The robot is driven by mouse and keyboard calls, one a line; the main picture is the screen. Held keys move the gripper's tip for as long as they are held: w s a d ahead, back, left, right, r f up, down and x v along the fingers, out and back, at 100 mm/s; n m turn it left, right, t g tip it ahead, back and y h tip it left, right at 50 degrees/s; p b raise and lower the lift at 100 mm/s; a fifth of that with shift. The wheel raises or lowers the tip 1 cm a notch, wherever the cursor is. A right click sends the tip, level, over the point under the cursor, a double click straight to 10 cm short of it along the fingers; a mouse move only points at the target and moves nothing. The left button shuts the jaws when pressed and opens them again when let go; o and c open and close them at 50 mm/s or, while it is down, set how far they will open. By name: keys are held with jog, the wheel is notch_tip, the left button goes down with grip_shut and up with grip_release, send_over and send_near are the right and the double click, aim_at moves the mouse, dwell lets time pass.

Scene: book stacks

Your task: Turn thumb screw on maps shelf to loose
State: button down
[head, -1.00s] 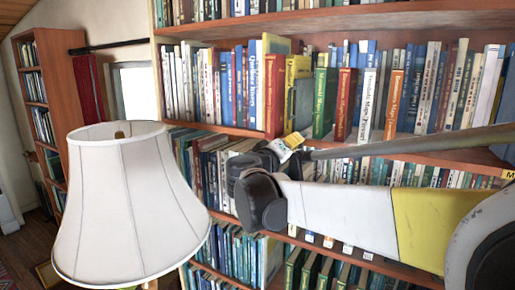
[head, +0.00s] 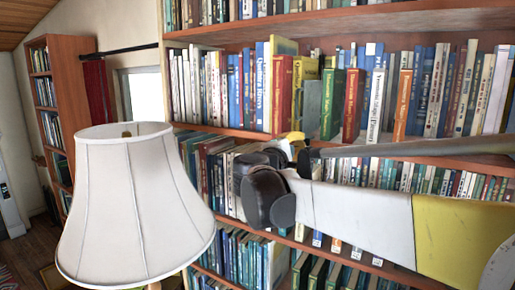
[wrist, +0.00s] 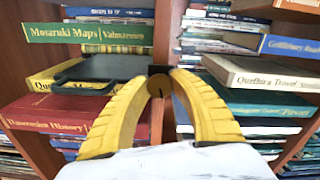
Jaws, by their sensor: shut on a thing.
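My gripper (wrist: 160,71) shows in the wrist view with its two yellow fingers curved in from both sides. It is shut on the thumb screw (wrist: 159,87), a small round brown head with a dark line, in front of a brown wooden shelf edge (wrist: 168,35). The fingertips partly hide the screw, and I cannot tell how far it is turned. In the head view, my gripper (head: 294,138) is at the shelf edge below the upper row of books, mostly hidden by my own wrist. The screw cannot be seen there.
Books stand close on both sides of the gripper, among them a green Mosaruki Maps book (wrist: 75,33) and a white one (wrist: 262,74). A white lampshade (head: 135,205) stands at the left front. A second bookcase (head: 72,90) stands at the far left.

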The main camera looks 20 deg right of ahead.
jog(key=n, duration=0.6)
jog(key=shift+b, duration=0.4)
dwell(0.3)
jog(key=c, duration=1.4)
grip_release()
jog(key=v, duration=1.2)
jog(key=shift+s, duration=0.1)
